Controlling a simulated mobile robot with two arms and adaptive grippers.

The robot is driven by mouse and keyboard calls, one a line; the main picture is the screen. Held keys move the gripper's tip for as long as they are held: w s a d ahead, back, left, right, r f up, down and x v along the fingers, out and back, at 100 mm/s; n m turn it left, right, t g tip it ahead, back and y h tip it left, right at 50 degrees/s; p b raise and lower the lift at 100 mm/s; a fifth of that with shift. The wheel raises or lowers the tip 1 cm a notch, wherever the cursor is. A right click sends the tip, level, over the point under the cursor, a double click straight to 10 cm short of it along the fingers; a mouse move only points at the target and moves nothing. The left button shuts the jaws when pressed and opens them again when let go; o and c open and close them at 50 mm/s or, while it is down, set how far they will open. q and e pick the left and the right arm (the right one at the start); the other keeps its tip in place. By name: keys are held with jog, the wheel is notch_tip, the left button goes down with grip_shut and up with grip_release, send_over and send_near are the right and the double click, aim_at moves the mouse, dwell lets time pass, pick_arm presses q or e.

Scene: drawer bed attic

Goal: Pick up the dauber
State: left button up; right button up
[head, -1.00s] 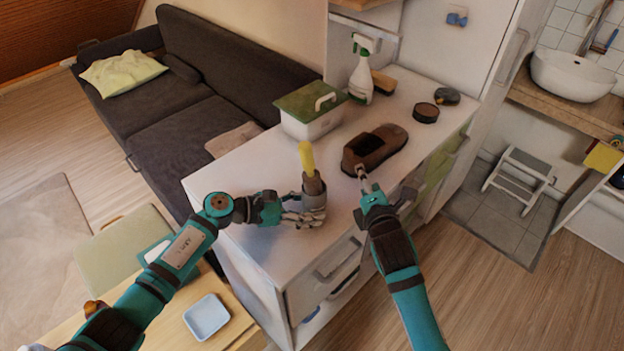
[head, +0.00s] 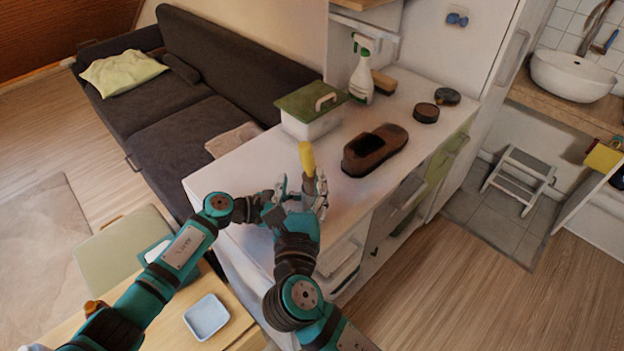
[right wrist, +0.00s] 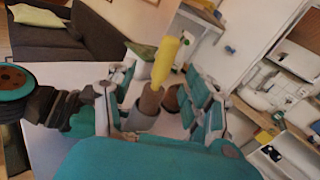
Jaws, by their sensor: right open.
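My right gripper (head: 311,196) is open around the dauber's lower part, and no firm contact shows. It also shows in the right wrist view (right wrist: 157,103).
On the white counter (head: 240,172) are a brown shoe (head: 362,158), a white box with green lid (head: 309,120), a spray bottle (head: 361,75), a brush (head: 384,82) and round tins (head: 425,113). A sofa (head: 190,110) stands behind.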

aim_at(306, 161)
jog(key=shift+w, duration=1.05)
jog(key=shift+w+d+r, duration=0.1)
jog(key=shift+w+d, duration=0.15)
jog(key=shift+w, duration=1.15)
jog(key=shift+w+d+r, duration=0.1)
jog(key=shift+w+d, duration=0.1)
jog(key=shift+w, duration=1.15)
jog(key=shift+c, duration=0.2)
